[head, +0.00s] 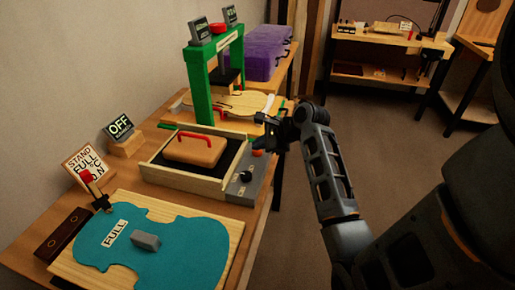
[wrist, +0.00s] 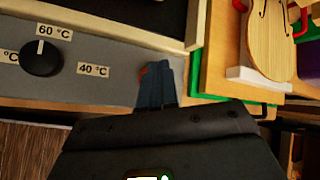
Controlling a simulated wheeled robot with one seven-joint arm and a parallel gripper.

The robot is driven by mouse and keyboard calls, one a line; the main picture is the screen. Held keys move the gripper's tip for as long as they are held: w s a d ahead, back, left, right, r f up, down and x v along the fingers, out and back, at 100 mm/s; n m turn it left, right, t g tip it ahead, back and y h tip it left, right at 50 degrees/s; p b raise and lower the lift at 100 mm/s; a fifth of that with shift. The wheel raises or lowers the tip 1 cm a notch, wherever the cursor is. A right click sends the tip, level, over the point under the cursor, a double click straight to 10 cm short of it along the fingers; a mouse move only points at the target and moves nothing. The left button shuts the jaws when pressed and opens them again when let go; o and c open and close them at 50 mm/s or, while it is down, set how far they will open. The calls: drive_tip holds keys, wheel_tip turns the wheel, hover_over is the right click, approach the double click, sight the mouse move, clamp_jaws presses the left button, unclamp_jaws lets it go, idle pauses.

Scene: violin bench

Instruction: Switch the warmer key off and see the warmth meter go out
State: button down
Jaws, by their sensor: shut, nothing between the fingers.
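The warmer (head: 184,186) is a pale wooden tray with a dark bed and a grey control panel (head: 243,183) on its right end. A tan block with a red handle (head: 195,148) sits in it. The panel carries a black dial (wrist: 41,58) pointing to 60 °C. A small orange-red piece, perhaps the key (head: 257,153), shows at the panel's far end. My gripper (head: 265,142) is shut and empty right by it. In the wrist view the fingers (wrist: 165,72) largely hide this red piece (wrist: 143,73); contact is unclear. A black display (head: 120,127) reads OFF.
A green press frame (head: 196,85) with two small dark displays stands just beyond the warmer, near a violin body (wrist: 268,38). A teal violin-shaped form (head: 175,252) marked FULL and a red-knobbed lever (head: 87,177) are at the near end. Floor (head: 400,160) right of the bench is open.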

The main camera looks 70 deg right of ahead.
sight(259, 153)
drive_tip(key=shift+r, duration=0.1)
wheel_tip(259, 153, up, 4)
drive_tip(key=p, duration=0.5)
drive_tip(key=shift+r, duration=0.9)
